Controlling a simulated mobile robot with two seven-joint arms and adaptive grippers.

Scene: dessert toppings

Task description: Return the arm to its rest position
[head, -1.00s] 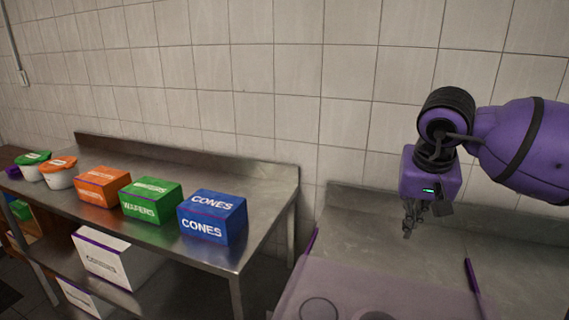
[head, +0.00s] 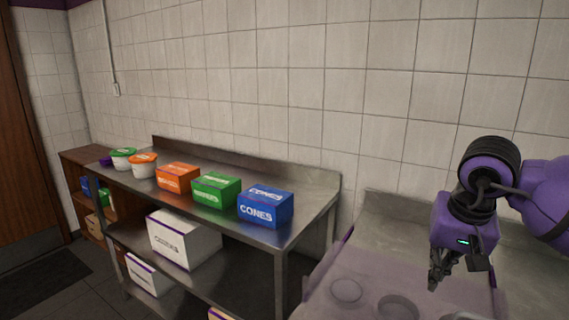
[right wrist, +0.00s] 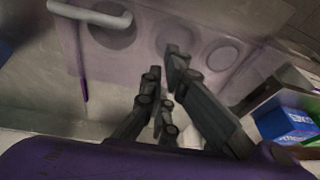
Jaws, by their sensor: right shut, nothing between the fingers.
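My right gripper (head: 437,270) hangs at the right in the head view, fingers pointing down, above the purple tray on the counter. It is shut and empty. In the right wrist view its dark fingers (right wrist: 165,75) show close together over the purple tray (right wrist: 225,75), which has round recesses. The purple arm comes in from the right edge of the head view. My left gripper is not in view.
A steel table (head: 318,190) stands at the left with a blue cones box (head: 265,208), a green wafers box (head: 216,190), an orange box (head: 178,178) and lidded tubs (head: 142,166). White boxes (head: 185,240) sit on its lower shelf. A tiled wall runs behind.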

